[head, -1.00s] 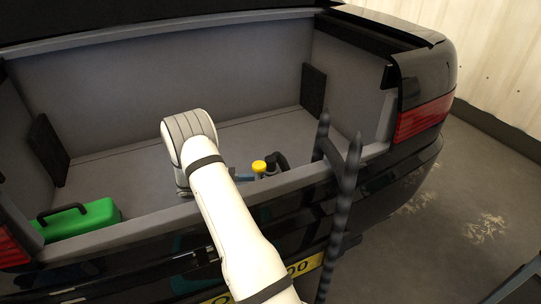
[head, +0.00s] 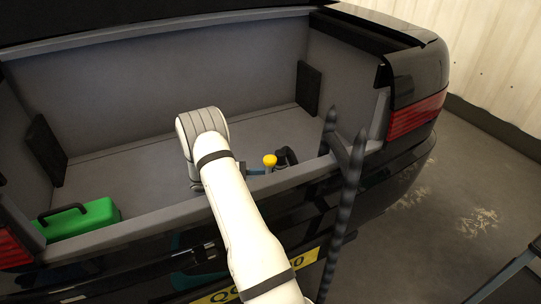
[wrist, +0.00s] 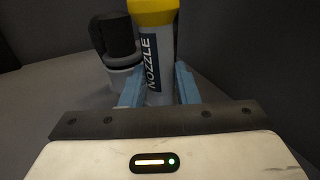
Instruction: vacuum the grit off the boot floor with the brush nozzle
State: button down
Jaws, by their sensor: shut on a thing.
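The brush nozzle (wrist: 158,55) has a pale body lettered NOZZLE and a yellow end, and stands roughly upright in the wrist view. My gripper (wrist: 158,90) is shut on it, with a blue finger on each side. In the head view the nozzle's yellow end (head: 269,160) shows inside the boot, near its rear sill, beside my gripper (head: 258,171). The grey boot floor (head: 130,170) is open to view behind my arm. I cannot make out grit on it. The nozzle's lower end is hidden.
A green case (head: 85,219) with a dark handle sits at the boot's left. A dark ribbed hose (head: 345,210) loops over the sill (head: 170,212) at the right. A black-and-grey fitting (wrist: 118,45) is close beside the nozzle. The boot's middle and back are clear.

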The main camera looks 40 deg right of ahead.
aim_at(267, 157)
jog(key=shift+s+d, duration=0.2)
jog(key=shift+d, duration=0.55)
jog(key=shift+d+r+p, duration=0.1)
jog(key=shift+r+p, duration=0.3)
jog(key=shift+p, duration=0.05)
jog(key=shift+r+p, duration=2.4)
jog(key=shift+r, duration=1.25)
